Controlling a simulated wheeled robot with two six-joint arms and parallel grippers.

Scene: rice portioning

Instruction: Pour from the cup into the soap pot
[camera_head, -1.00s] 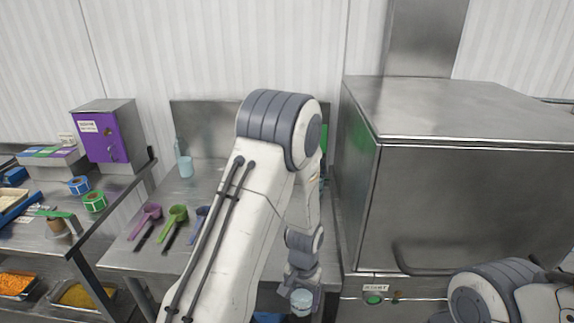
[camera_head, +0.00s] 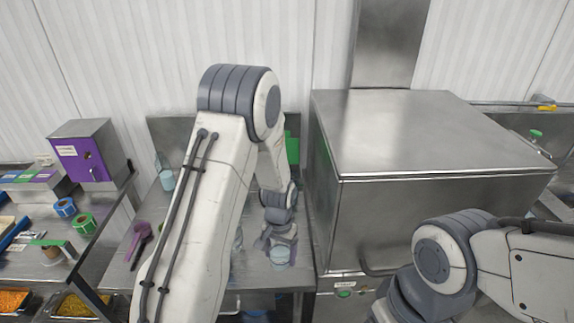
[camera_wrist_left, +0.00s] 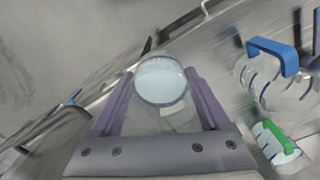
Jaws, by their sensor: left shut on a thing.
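My left gripper (camera_head: 279,243) is shut on a cup (camera_head: 281,256) at the front right of the steel bench, beside the large steel machine. In the left wrist view the cup (camera_wrist_left: 162,82) sits between the purple fingers of my left gripper (camera_wrist_left: 158,98). It is clear, with pale blue-white contents. I cannot tell which vessel is the soap pot. A clear jug with a blue handle (camera_wrist_left: 285,82) and a smaller one with a green handle (camera_wrist_left: 282,150) stand to the right in the wrist view. My right arm shows at the right; its gripper is out of view.
A side table with a purple-fronted box (camera_head: 88,158) is at far left.

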